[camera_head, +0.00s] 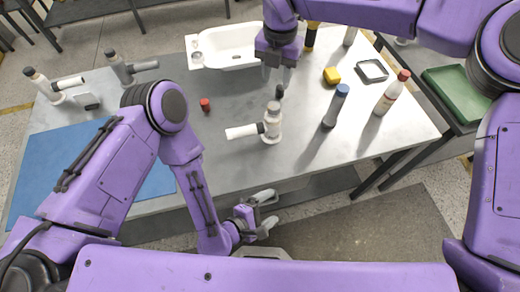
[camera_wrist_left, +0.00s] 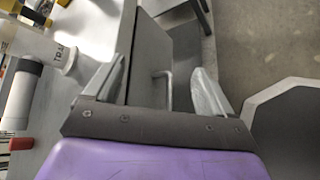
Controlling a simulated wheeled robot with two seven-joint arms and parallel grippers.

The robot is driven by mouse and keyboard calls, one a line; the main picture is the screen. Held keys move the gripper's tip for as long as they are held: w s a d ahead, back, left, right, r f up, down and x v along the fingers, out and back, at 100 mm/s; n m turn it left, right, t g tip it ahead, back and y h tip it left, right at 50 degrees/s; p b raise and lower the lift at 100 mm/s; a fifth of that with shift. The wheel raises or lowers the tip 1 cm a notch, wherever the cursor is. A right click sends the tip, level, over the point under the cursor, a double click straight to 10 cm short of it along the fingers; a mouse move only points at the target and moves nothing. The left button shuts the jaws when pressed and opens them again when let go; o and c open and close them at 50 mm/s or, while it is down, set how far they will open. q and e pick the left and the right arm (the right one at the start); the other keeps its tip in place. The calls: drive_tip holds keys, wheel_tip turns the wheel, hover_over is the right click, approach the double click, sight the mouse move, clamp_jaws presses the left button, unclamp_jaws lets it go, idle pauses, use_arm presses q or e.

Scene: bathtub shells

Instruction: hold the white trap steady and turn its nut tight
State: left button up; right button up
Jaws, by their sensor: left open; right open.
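A white trap (camera_head: 271,128) stands upright near the middle of the table's front part. Its white side pipe (camera_head: 242,131) points left, and a greyish nut or collar (camera_head: 273,107) is at its top. In the left wrist view, a white lettered body (camera_wrist_left: 38,45), apparently the trap, is at the upper left, cut by the edge. My left gripper (camera_head: 269,211) is open and empty, in front of and below the table edge; its spread fingers (camera_wrist_left: 160,68) have nothing between them. My right gripper (camera_head: 277,76) is open above the table, behind the trap. A small dark piece (camera_head: 279,91) is beneath it.
Similar fittings (camera_head: 45,87) (camera_head: 121,68) stand at the left, near a blue mat (camera_head: 60,155). A white tub (camera_head: 228,45) is at the back.

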use_arm(q)
drive_tip(key=w+d+r+n+t, duration=0.2)
drive_tip(key=w+r+n+t, duration=0.1)
drive_tip(key=w+r+n, duration=0.15)
drive_tip(key=n+t+y, duration=0.4)
drive_tip(key=n+t, duration=0.2)
drive_tip(key=n, duration=0.6)
approach(270, 126)
drive_tip(key=shift+w+d+m, duration=0.1)
drive_tip(key=shift+d+m, duration=0.15)
drive_tip(key=shift+d, duration=0.1)
drive_tip(key=shift+w+a+r, duration=0.1)
drive_tip(key=shift+w, duration=0.25)
drive_tip(key=x, duration=0.9)
drive_tip(key=shift+w, duration=0.4)
